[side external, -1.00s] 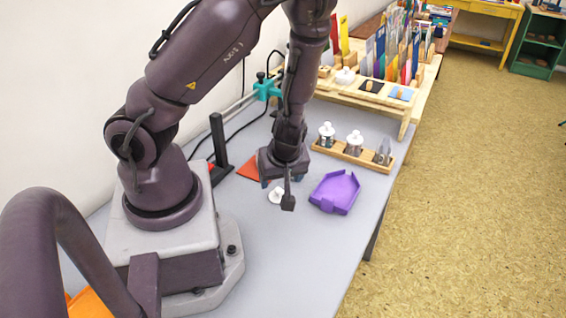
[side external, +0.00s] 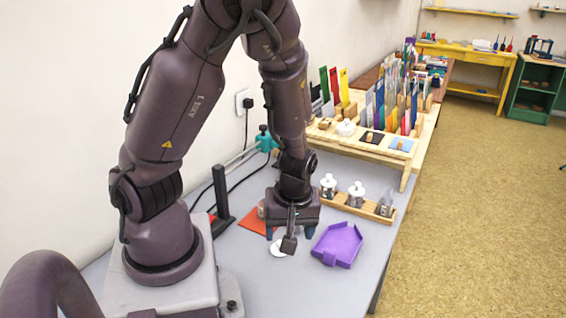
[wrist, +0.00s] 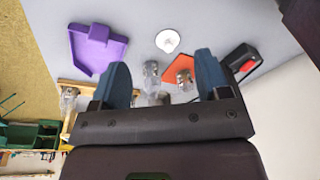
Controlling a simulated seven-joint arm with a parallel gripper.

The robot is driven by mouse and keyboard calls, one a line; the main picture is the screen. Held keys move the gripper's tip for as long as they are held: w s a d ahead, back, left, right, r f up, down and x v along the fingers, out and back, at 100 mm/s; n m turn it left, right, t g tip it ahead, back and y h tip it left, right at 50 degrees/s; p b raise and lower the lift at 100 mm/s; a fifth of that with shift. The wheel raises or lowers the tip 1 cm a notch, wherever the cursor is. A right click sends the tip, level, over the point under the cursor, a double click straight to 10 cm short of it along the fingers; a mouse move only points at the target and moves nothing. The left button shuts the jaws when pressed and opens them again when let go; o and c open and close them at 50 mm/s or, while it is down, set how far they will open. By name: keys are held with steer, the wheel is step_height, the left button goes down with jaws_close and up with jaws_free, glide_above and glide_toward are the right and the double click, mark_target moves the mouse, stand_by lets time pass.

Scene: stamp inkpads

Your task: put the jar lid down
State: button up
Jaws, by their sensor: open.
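The jar lid (side external: 278,249) is white and lies on the grey table, below and slightly left of my gripper (side external: 290,234) in the side view. In the wrist view the lid (wrist: 168,41) is a white disc with a small knob, lying on the table beyond the open fingertips. My gripper (wrist: 160,64) has its two blue fingers apart with nothing held between them, clear of the lid. A glass jar (wrist: 184,79) stands by the orange-red sheet (wrist: 212,52); in the side view it is partly hidden behind my gripper.
A purple tray (side external: 337,246) lies right of the lid. A wooden rack (side external: 340,205) behind it holds two white-lidded jars (side external: 328,187) and a jar (side external: 385,205) without a white lid. A black post (side external: 221,195) stands left. The front table area is clear.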

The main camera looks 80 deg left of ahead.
steer(key=w+d+r+m+t+h, duration=0.1)
steer(key=d+r+m+t+h, duration=0.1)
steer(key=d+r+m+h, duration=0.5)
steer(key=s+a+r+m+t+y, duration=0.1)
steer(key=r+m, duration=0.3)
steer(key=r, duration=0.4)
steer(key=s+r+m+t+y, duration=0.2)
steer(key=s+r+m+y, duration=0.1)
steer(key=r, duration=0.5)
steer(key=shift+a+r+m+t+y, duration=0.25)
steer(key=shift+a+m+t+y, duration=0.2)
steer(key=shift+m, duration=0.65)
